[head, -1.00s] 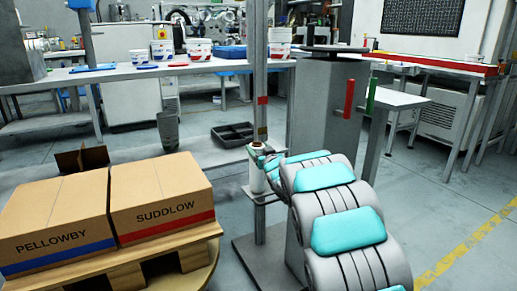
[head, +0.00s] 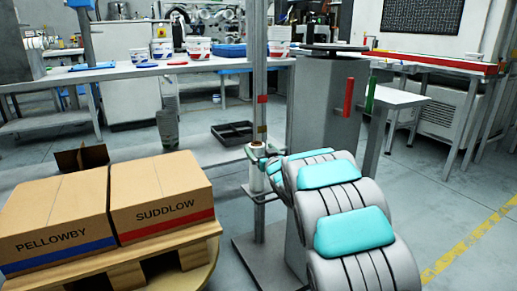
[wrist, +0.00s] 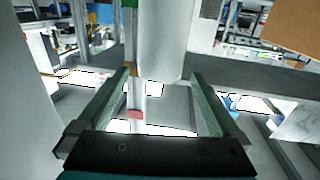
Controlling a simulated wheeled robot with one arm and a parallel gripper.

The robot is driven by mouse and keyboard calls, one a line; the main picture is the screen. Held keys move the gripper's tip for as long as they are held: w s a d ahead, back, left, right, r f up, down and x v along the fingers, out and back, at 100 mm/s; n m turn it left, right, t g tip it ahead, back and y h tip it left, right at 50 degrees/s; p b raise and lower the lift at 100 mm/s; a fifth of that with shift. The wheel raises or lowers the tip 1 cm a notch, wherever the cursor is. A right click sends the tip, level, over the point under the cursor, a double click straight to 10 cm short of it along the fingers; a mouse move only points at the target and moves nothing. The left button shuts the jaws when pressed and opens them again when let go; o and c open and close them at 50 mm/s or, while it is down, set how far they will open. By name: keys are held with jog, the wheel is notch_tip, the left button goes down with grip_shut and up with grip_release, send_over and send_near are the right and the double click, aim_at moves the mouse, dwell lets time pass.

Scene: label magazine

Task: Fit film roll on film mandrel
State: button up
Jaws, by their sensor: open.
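A white upright cylinder, which looks like the film roll (head: 257,178), stands on a small bracket on the grey post in the head view. In the wrist view the white roll (wrist: 160,40) reaches in from the top edge, between the lines of the two fingers. My gripper (wrist: 165,75) is open, with its green fingers either side of the roll and gaps to both. I cannot make out the film mandrel for certain.
The grey post (head: 260,90) rises right behind the roll. A grey column (head: 325,110) with a red rod (head: 349,97) stands to its right. Two cartons, PELLOWBY (head: 55,225) and SUDDLOW (head: 162,200), sit on a pallet (head: 195,258) at left. A black tray (head: 232,133) lies behind.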

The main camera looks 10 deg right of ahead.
jog(key=shift+s+d, duration=0.25)
jog(key=shift+s, duration=1.1)
jog(key=shift+s+d, duration=0.2)
jog(key=shift+s, duration=1.15)
jog(key=s+d+f+m+g+h+p, duration=0.1)
jog(key=s+d+m+g+h+p, duration=0.2)
jog(key=s, duration=0.7)
jog(key=s+d+g+h+p, duration=0.25)
jog(key=s+g, duration=0.25)
jog(key=s, duration=0.4)
jog(key=s+a+g+p, duration=0.1)
jog(key=s+g, duration=0.3)
jog(key=s, duration=0.9)
jog(key=s+a+g+y+p, duration=0.1)
jog(key=s+a+g, duration=0.2)
jog(key=s, duration=1.1)
jog(key=s+a+g+y+p, duration=0.1)
jog(key=s+a+g, duration=0.2)
jog(key=s, duration=1)
jog(key=shift+s+f+n+g+p, duration=0.2)
jog(key=shift+n+g+p, duration=0.2)
jog(key=shift+g, duration=0.4)
jog(key=shift+c, duration=0.2)
